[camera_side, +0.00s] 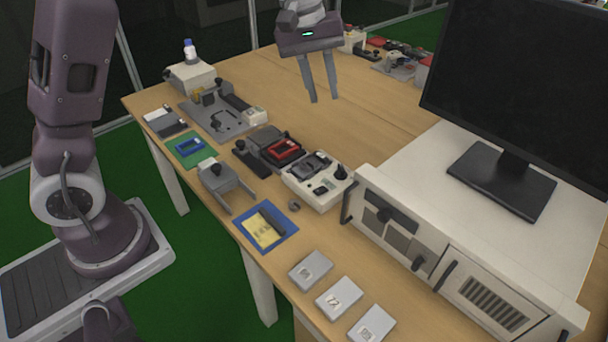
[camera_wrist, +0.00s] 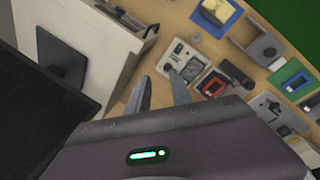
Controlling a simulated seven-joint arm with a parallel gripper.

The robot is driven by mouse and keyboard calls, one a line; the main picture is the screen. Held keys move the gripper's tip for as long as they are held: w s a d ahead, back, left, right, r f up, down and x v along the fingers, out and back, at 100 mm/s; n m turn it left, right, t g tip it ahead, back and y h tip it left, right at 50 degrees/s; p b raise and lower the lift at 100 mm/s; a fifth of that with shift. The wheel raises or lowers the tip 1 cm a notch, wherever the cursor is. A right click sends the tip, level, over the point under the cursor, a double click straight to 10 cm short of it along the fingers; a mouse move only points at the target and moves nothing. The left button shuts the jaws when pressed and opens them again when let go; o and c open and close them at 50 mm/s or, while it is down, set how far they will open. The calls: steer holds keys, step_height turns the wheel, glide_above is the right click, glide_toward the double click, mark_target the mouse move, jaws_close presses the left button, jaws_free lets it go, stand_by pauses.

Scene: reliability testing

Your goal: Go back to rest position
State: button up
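My gripper (camera_side: 321,92) hangs above the far part of the wooden table in the side view, fingers pointing down and apart, with nothing between them. In the wrist view my gripper (camera_wrist: 165,92) also shows two separated fingers and no object held. A green light glows on its body. It is clear of the devices below it.
A wooden table (camera_side: 375,128) carries a white rack unit (camera_side: 440,240), a monitor (camera_side: 530,80), a control box with a joystick (camera_side: 318,182), a red-framed device (camera_side: 284,150), a blue tray (camera_side: 284,232) and several grey boxes (camera_side: 339,298). Bare tabletop lies beneath the gripper.

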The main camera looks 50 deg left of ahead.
steer(key=s+d+r+m+t, duration=0.1)
steer(key=s+r+m, duration=0.1)
steer(key=s+r, duration=0.3)
steer(key=s+d+r+m, duration=0.1)
steer(key=s+r+m, duration=0.15)
steer(key=s, duration=0.45)
steer(key=s+f+m+t+y, duration=0.2)
steer(key=s+m, duration=0.2)
steer(key=s, duration=1.3)
steer(key=shift+t, duration=0.3)
